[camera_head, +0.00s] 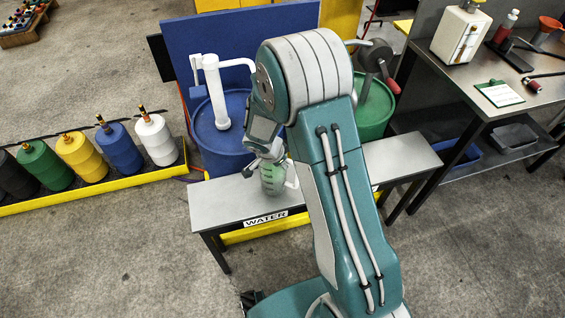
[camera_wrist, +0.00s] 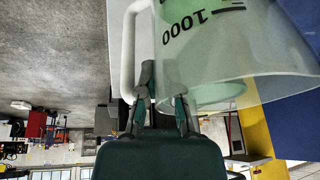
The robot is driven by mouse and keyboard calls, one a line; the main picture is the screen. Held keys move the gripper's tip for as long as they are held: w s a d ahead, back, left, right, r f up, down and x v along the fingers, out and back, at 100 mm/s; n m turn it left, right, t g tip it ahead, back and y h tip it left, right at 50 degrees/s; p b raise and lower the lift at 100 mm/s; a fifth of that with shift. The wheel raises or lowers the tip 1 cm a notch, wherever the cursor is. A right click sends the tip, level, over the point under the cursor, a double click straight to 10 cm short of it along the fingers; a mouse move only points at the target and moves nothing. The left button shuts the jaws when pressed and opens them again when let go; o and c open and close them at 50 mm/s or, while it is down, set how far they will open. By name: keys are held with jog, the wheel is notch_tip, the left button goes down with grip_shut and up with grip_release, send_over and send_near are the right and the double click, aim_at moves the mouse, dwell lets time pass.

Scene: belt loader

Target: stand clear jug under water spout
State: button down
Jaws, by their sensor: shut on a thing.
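I cannot tell whether the jug touches the bench. The white water spout (camera_head: 237,63) rises from the blue drum and reaches right; its tip is hidden behind my arm.
The bench (camera_head: 213,205) carries a WATER label (camera_head: 265,219); its left end is clear. A green drum (camera_head: 376,110) with a red-handled pump stands right. Several coloured bottles (camera_head: 83,157) line a yellow-edged tray at left. A steel table (camera_head: 450,85) stands at right.

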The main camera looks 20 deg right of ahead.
jog(key=shift+a, duration=0.1)
jog(key=c, duration=1.2)
grip_release()
jog(key=shift+d, duration=0.3)
jog(key=o, duration=0.4)
jog(key=shift+d, duration=0.25)
jog(key=shift+a, duration=0.2)
